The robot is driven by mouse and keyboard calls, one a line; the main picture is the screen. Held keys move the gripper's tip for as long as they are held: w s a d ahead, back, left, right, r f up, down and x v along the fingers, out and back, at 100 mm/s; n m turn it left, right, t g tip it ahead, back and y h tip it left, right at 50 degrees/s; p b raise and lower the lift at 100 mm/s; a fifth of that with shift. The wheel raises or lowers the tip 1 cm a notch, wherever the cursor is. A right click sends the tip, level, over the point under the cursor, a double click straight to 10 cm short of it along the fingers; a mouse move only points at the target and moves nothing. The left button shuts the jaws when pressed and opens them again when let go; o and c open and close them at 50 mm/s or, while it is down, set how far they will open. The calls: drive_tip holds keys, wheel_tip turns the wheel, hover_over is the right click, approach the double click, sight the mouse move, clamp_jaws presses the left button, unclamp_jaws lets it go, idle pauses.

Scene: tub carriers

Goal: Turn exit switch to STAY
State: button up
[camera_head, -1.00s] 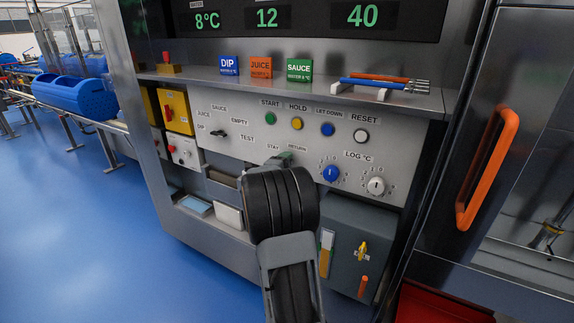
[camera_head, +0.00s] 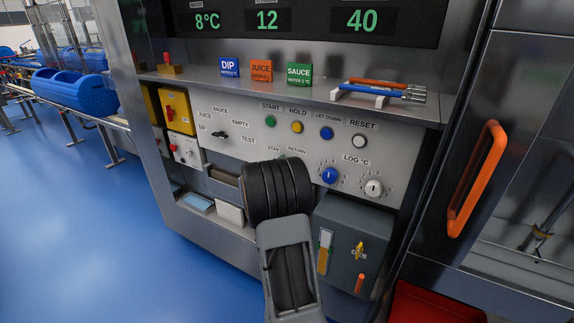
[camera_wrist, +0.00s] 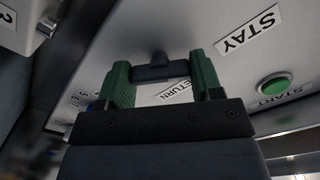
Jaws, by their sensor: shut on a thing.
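The exit switch (camera_wrist: 158,73) is a dark knob with a bar-shaped grip on the light panel. In the wrist view the STAY label (camera_wrist: 250,29) is at its upper right and the RETURN label (camera_wrist: 176,90) is just below it, partly covered by my gripper. My gripper (camera_wrist: 162,78) has green fingers, one at each end of the dark grip, and is shut on it. In the head view my black wrist hides the switch; the STAY label (camera_head: 273,149) and RETURN label (camera_head: 297,152) show just above the wrist. Which label the knob points at cannot be told.
Near the switch are a green START button (camera_wrist: 275,86), a blue dial (camera_head: 329,175) and a selector switch (camera_head: 220,135). A grey box (camera_head: 345,245) juts out below right. An orange door handle (camera_head: 477,180) stands at the right. Blue floor (camera_head: 80,220) is clear at left.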

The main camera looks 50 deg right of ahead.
drive_tip(key=shift+n, duration=0.6)
drive_tip(key=o, duration=0.9)
drive_tip(key=v, duration=1.3)
drive_tip(key=shift+s+a, duration=0.1)
drive_tip(key=shift+a, duration=0.3)
